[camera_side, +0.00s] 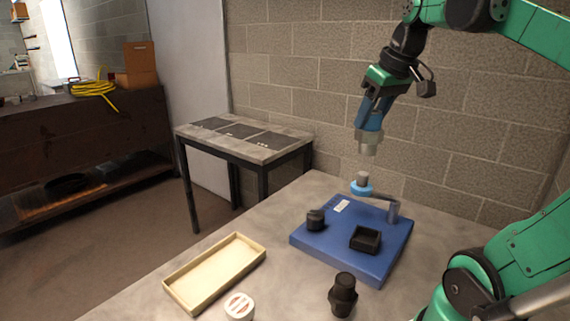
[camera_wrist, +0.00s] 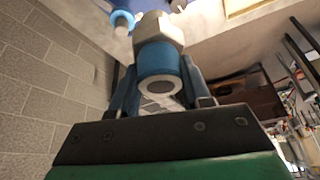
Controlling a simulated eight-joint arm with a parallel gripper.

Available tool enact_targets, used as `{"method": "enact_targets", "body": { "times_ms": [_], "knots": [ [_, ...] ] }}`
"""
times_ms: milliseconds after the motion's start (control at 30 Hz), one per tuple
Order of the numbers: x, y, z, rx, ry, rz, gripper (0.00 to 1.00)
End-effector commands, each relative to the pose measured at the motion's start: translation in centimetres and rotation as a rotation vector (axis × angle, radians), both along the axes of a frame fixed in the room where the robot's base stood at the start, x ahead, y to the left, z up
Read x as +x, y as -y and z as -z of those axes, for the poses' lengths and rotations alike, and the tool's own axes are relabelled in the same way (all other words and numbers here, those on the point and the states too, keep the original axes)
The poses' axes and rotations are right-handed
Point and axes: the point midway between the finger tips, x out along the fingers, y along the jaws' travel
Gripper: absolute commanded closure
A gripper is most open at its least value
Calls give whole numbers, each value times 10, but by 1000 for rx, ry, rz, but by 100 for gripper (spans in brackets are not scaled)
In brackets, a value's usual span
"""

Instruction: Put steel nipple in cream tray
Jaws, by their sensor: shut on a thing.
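My gripper (camera_side: 370,117) is shut on the steel nipple (camera_side: 368,143), a grey metal piece that points down from the blue fingers. It is held in the air above the blue board, apart from everything below. In the wrist view the nipple (camera_wrist: 159,31) shows a faceted metal body and a blue band with a hollow end, between my fingers (camera_wrist: 161,88). The cream tray (camera_side: 180,296) is a shallow rectangular tray on the grey table at front left. Its bare floor shows no contents.
A black fitting (camera_side: 343,295) and a white-and-red cap (camera_side: 239,306) stand near the front.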

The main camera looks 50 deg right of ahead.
Motion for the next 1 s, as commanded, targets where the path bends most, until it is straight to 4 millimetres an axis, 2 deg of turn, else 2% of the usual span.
{"method": "enact_targets", "body": {
  "times_ms": [167, 300, 400, 500, 600, 733, 833, 1000],
  "knots": [
    [66, -26, 23, 1, 2, -389, 100],
    [119, -69, 53, 2, 2, -764, 100],
    [148, -106, 78, 3, 2, -1019, 100],
    [166, -143, 101, 3, 1, -1244, 100],
    [177, -174, 122, 1, 1, -1422, 100],
    [182, -202, 139, 1, 1, -1572, 100],
    [183, -212, 146, 1, 1, -1630, 100],
    [183, -216, 157, 1, 2, -1652, 100]
  ]
}}
